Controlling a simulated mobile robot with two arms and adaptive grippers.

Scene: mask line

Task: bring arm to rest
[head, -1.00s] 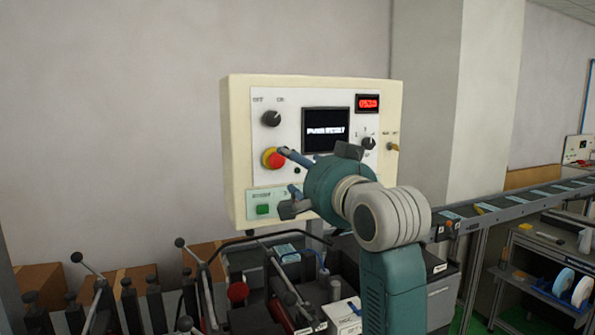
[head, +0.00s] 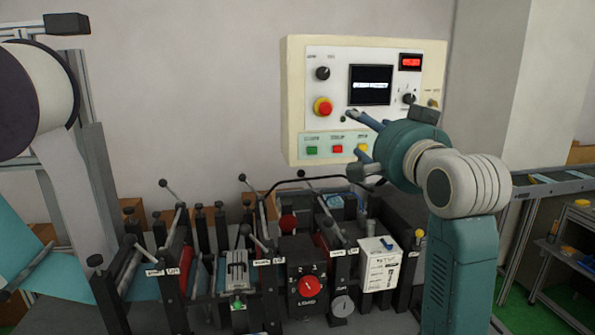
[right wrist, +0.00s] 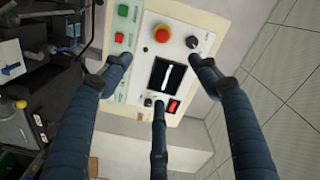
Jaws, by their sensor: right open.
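My right gripper (head: 358,143) is in front of the lower middle of the control panel (head: 293,95) in the head view. Its blue fingers are spread open and hold nothing. In the right wrist view the three fingers (right wrist: 158,85) reach toward the panel (right wrist: 185,12), with its red knob (right wrist: 162,34), screen (right wrist: 167,76) and green button (right wrist: 123,11) between or beside them. I cannot tell whether a fingertip touches the panel. The right arm partly hides the panel's lower right corner. My left gripper is not in view.
Below the panel stands a machine with levers, rollers and a red rotary switch (head: 307,286). A large white roll (head: 45,95) feeds a web at the left. A conveyor (head: 548,184) runs at the right.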

